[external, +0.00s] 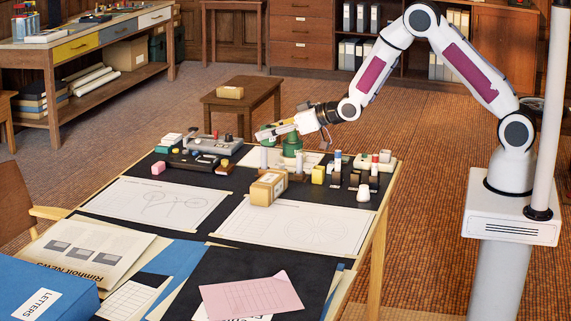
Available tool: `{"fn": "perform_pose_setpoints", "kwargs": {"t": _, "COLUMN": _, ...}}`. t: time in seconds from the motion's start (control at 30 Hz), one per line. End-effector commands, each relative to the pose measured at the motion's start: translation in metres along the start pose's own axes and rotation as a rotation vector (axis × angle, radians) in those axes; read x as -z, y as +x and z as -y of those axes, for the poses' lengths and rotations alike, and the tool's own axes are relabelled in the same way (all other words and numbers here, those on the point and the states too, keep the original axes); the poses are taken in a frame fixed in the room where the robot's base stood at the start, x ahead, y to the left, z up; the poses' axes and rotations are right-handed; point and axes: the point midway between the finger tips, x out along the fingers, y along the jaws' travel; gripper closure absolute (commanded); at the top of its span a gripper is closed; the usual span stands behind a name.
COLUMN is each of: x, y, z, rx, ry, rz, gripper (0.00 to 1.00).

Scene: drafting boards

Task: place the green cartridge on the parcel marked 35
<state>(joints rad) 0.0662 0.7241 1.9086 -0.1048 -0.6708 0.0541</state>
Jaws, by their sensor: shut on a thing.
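My gripper (268,133) is over the far part of the drafting table, pointing left and slightly down, with its jaws shut. A dark green piece (292,142) shows right at and below the gripper and looks like the green cartridge. The gripper covers part of it, and its exact fit in the jaws is too small to make out. A tan parcel (268,188) with a pale label stands on the table, nearer the camera than the gripper. A smaller tan parcel (230,92) lies on a wooden stool behind the table. I cannot read a number on either parcel.
Small coloured blocks and bottles crowd the table right of the gripper, including a yellow block (318,175) and a white pot (363,193). A grey device (212,144) and a pink block (158,168) are to the left. Flat drawings (300,224) cover the middle.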

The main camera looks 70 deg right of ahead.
Motion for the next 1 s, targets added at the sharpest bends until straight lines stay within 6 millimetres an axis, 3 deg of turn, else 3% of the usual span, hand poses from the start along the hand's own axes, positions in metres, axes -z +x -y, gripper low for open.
{"fn": "perform_pose_setpoints", "kwargs": {"t": 0.53, "x": -0.009, "y": 0.002, "z": 0.001, "rx": 0.000, "ry": 0.000, "rz": 0.001, "gripper": 0.90}}
{"fn": "perform_pose_setpoints", "kwargs": {"t": 1.0, "x": -0.057, "y": 0.022, "z": 0.001, "rx": 0.000, "ry": 0.001, "rz": 0.002, "gripper": 0.90}}
